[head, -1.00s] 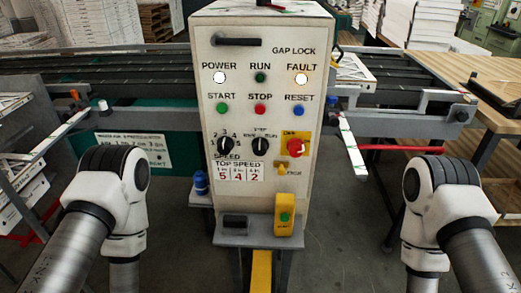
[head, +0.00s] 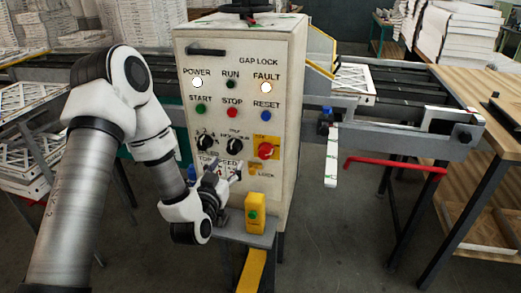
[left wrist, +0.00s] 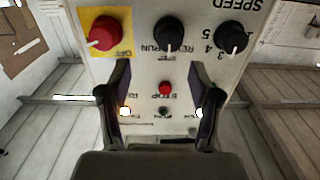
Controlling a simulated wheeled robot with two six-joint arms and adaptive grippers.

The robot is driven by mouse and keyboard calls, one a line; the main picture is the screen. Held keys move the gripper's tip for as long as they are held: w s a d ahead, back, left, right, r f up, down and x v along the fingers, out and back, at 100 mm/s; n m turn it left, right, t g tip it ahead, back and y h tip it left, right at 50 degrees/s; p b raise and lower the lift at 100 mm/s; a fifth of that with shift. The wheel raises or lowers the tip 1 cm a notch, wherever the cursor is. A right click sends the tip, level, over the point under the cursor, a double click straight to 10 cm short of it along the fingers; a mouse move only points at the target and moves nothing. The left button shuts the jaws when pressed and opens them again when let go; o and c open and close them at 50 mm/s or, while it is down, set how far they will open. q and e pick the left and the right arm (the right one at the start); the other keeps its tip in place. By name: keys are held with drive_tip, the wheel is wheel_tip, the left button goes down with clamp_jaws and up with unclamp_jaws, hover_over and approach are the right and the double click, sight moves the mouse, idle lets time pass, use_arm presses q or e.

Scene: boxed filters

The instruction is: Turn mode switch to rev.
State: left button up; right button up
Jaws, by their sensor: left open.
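The mode switch, a black knob with a white mark (head: 234,146), is the middle knob of the lower row on the control panel. It also shows at the top centre of the left wrist view (left wrist: 168,33), where the panel is upside down. My left gripper (head: 230,172) is in front of the panel just below the knob, partly covering the speed plate. In the left wrist view its open, empty fingers (left wrist: 160,70) stand apart, with the knob beyond and between them. My right gripper is out of view.
The black speed knob (head: 205,142) and the red rotary switch on yellow (head: 265,150) flank the mode switch closely. Coloured buttons sit above. A yellow box with a green button (head: 255,213) stands on the ledge below.

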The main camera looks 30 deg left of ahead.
sight(232, 150)
use_arm(q)
drive_tip(key=x, duration=0.2)
drive_tip(key=p+x, duration=0.1)
drive_tip(key=x, duration=0.5)
drive_tip(key=shift+s+a+p, duration=0.15)
drive_tip(key=shift+a+p, duration=0.15)
drive_tip(key=shift+p, duration=0.1)
drive_tip(key=shift+a+f, duration=0.15)
drive_tip(key=shift+a, duration=0.3)
drive_tip(key=shift+d, duration=0.15)
drive_tip(key=c, duration=1.1)
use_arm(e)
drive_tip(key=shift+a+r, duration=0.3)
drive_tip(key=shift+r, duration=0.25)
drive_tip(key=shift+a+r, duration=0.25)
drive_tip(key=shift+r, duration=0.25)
